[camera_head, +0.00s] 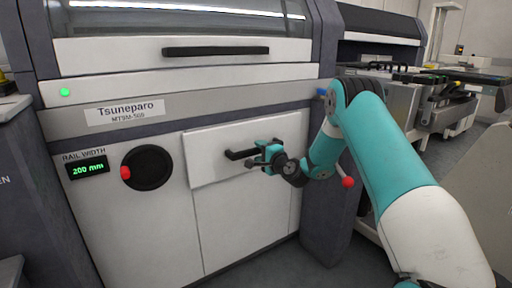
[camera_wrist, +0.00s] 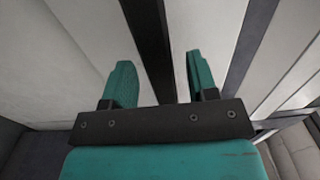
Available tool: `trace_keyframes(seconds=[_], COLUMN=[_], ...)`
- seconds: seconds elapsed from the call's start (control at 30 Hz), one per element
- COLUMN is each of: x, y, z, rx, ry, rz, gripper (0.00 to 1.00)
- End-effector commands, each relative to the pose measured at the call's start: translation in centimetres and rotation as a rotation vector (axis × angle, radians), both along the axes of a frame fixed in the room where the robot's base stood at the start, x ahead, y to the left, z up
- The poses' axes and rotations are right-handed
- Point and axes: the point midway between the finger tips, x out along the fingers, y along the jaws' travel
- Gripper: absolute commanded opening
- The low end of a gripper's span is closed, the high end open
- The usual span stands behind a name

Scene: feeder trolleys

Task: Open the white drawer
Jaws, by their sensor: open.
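The white drawer (camera_head: 212,152) is in the front of the machine, right of the round black knob, in the head view. Its front seems to stand slightly proud of the panel below. Its black bar handle (camera_head: 236,155) runs across the front, and its right part is hidden by my gripper. My gripper (camera_head: 258,156) is at the right part of the handle. In the wrist view, my gripper (camera_wrist: 160,80) has its two teal fingers apart, with the black handle (camera_wrist: 150,40) running between them. I cannot tell whether either finger touches it.
A black knob with a red grip (camera_head: 148,168) and a "200 mm" display (camera_head: 87,168) are left of the drawer. A second black handle (camera_head: 216,51) is on the cover above. A red ball-ended lever (camera_head: 348,182) is right of my gripper. Grey floor lies in front.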

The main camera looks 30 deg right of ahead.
Motion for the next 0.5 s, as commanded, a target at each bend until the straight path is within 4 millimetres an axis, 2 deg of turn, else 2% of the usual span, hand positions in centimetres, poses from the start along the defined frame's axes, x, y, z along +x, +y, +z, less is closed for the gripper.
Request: trace_keyframes(seconds=[0.1,0.2,0.5], x=[1.8,2.7,3.3], y=[0.2,0.1,0.1], z=[-0.1,-0.1,0.0], rx=[-0.002,0.000,0.002], ry=[-0.001,0.000,0.001], rz=[0.003,0.001,-0.001], gripper=[0.53,0.53,0.53])
